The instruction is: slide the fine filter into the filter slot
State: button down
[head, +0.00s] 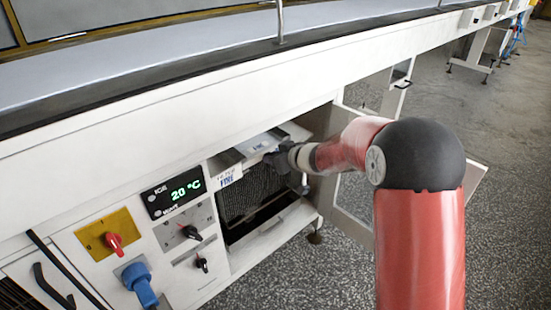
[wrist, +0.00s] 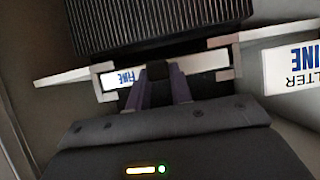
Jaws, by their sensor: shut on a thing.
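The fine filter shows in the wrist view as a dark ribbed panel (wrist: 160,30) with a white front frame and a FINE label. My gripper (wrist: 158,75) is shut on the handle at the middle of that frame, and its fingers cover part of the label. In the head view my gripper (head: 291,159) is at the open compartment's upper right. A plate reading FILTER FINE (head: 229,176) hangs at the opening's upper left; it also shows in the wrist view (wrist: 292,67). The filter slot's inner edges are hidden, so I cannot tell how far the filter is in.
The compartment's open door (head: 354,214) stands to the right of the opening. A control panel with a 20 °C display (head: 180,193), a red knob (head: 113,243) and a blue plug (head: 139,283) is left of it. The speckled floor in front is clear.

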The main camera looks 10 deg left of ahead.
jog(key=shift+w+a, duration=0.5)
jog(key=shift+a, duration=0.1)
jog(key=c, duration=1.2)
grip_release()
jog(key=shift+o, duration=0.2)
jog(key=shift+d, duration=0.1)
jog(key=v, duration=0.7)
jog(key=shift+s+d+r, duration=0.15)
jog(key=shift+s+d, duration=0.1)
